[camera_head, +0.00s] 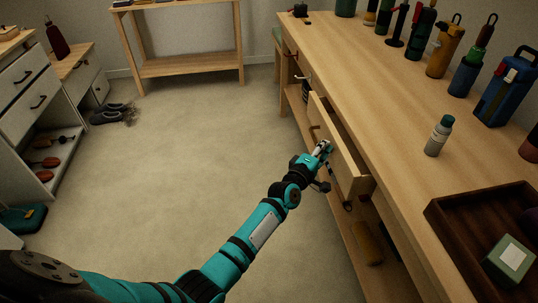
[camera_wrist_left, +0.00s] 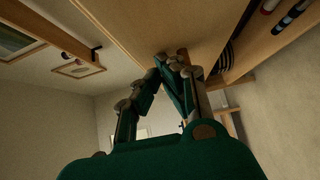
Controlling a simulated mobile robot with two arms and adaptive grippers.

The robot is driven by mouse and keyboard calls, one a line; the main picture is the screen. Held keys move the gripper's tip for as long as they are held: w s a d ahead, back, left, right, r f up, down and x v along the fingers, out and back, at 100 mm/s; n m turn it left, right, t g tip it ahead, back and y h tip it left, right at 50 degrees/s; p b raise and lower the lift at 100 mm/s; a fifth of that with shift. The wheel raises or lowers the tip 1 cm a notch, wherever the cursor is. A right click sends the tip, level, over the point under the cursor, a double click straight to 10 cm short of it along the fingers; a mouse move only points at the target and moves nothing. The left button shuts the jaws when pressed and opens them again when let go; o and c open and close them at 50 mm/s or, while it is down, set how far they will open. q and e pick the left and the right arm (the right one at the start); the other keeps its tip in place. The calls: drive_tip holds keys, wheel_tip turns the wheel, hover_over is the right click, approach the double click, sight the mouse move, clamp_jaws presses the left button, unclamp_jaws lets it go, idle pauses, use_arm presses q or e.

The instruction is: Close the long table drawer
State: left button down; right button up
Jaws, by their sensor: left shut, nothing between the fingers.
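The long wooden table (camera_head: 395,110) runs along the right of the head view. Its drawer (camera_head: 338,150) stands partly open, pulled out toward the left, with its front panel facing the floor area. My left gripper (camera_head: 323,147) is shut and empty at the drawer front. In the left wrist view the shut fingertips (camera_wrist_left: 172,58) are close to a broad wooden surface; I cannot tell whether they touch it. My right gripper is not in view.
Several bottles, among them a grey one (camera_head: 438,136), and a dark wooden tray (camera_head: 485,235) stand on the tabletop. A lower shelf (camera_head: 357,240) is under the table. A white drawer cabinet (camera_head: 25,95) is at the left. The floor (camera_head: 190,150) between is mostly clear.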

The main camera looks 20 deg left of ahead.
sight(335, 146)
use_arm(q)
drive_tip(key=shift+w+d, duration=0.5)
drive_tip(key=shift+d, duration=0.3)
drive_tip(key=shift+w+d, duration=0.45)
drive_tip(key=shift+d, duration=0.3)
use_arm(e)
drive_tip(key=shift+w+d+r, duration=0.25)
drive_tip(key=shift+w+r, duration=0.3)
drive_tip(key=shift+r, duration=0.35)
use_arm(q)
drive_tip(key=shift+a, duration=0.1)
